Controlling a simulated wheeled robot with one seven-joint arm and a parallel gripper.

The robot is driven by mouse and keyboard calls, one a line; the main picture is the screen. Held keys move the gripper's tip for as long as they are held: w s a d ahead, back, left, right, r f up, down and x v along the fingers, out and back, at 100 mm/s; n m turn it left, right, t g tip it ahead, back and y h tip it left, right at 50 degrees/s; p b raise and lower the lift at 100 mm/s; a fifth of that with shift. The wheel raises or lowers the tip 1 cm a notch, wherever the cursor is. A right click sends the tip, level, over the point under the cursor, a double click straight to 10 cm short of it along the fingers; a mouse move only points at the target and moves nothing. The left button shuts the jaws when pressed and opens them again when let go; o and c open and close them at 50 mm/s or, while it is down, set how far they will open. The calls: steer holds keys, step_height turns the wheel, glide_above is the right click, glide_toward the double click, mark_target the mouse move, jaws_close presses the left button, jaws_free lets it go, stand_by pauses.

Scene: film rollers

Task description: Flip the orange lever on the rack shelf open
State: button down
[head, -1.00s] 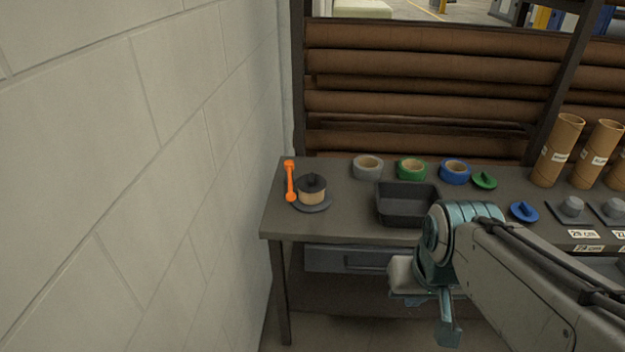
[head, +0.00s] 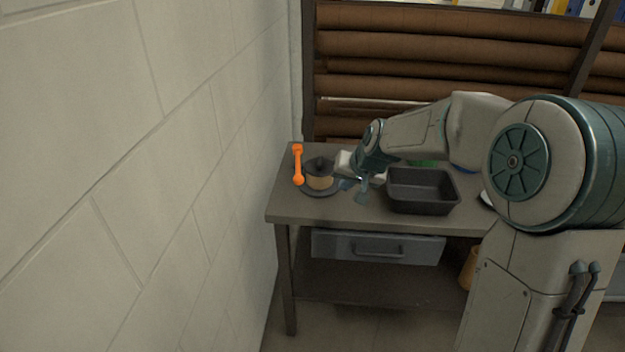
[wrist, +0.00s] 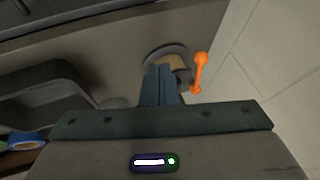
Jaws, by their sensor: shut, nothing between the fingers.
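The orange lever (head: 298,165) is at the left end of the shelf top, beside the wall, its bar running from the back towards the front. It also shows in the wrist view (wrist: 200,72), to the right of my fingers. My gripper (head: 356,188) is just right of the lever and of a round dark holder (head: 319,179) with a tan roll, apart from the lever. In the wrist view the fingers (wrist: 161,82) are together, with nothing between them, and overlap the holder, partly hiding it. Whether they touch it is unclear.
A black tray (head: 424,208) stands right of my gripper. A grey drawer (head: 378,249) is under the top. The pale block wall (head: 150,170) rises close left of the lever. Brown rolls (head: 420,62) are stacked behind. My arm hides much of the right side.

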mark_target(298, 179)
steer(key=w+a+f+m+y, duration=0.1)
steer(key=w+f, duration=0.1)
steer(key=w, duration=0.4)
steer(key=shift+a+t+b, duration=0.3)
steer(key=shift+a+t, duration=0.05)
steer(key=shift+t, duration=0.05)
steer(key=p+x, duration=0.1)
steer(key=x, duration=0.8)
steer(key=shift+a+f, duration=0.1)
steer(key=shift+a, duration=0.15)
steer(key=a, duration=0.1)
steer(key=a+p, duration=0.1)
steer(key=a, duration=0.1)
steer(key=shift+w, duration=0.4)
steer(key=shift+w+a, duration=0.2)
steer(key=shift+a, duration=0.3)
